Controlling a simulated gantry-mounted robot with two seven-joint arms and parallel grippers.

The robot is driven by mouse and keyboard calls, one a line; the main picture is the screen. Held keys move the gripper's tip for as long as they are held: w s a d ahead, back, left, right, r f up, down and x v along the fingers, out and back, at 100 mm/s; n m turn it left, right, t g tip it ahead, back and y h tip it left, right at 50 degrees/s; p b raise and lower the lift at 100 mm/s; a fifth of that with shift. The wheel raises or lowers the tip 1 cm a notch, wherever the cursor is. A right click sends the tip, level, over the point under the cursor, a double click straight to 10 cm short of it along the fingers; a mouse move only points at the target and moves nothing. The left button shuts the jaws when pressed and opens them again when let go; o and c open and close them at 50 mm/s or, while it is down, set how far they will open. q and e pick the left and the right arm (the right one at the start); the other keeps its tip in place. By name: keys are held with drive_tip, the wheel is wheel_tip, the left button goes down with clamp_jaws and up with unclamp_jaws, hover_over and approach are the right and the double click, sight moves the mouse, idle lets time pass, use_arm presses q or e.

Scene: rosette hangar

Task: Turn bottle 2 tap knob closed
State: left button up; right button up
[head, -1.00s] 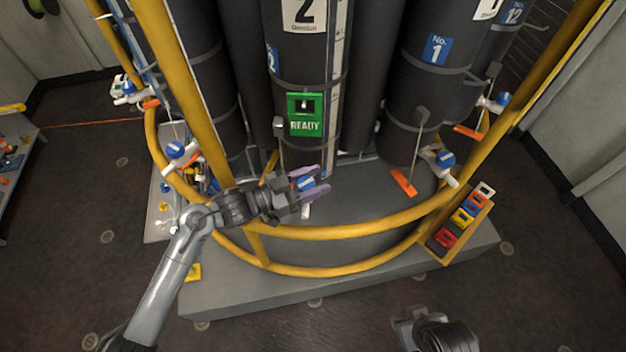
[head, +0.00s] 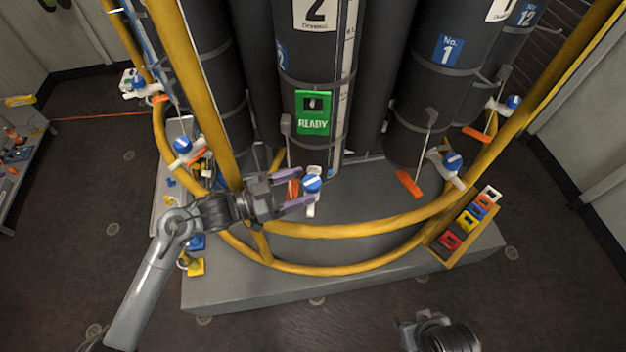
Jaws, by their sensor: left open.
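Bottle 2 (head: 317,60) is the dark cylinder at the centre with a white "2" label and a green READY sign (head: 313,112). Its tap has a round blue knob (head: 313,183) with a white stripe, on a white body (head: 311,207) below the bottle. My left gripper (head: 297,189) is open just left of the knob, its purple-grey fingers pointing right. The fingertips are close to the knob but not around it; whether they touch it I cannot tell. An orange piece (head: 293,188) shows between the fingers. My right gripper (head: 428,335) is at the bottom edge, its fingers unclear.
A yellow rail (head: 345,229) curves in front of the bottles, under my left arm. Bottle 1 (head: 447,70) and its blue-knobbed tap (head: 453,162) stand to the right. A tray of coloured tags (head: 441,256) sits on the grey plinth (head: 350,283) at right.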

use_arm(q)
drive_tip(key=shift+v, duration=2.65)
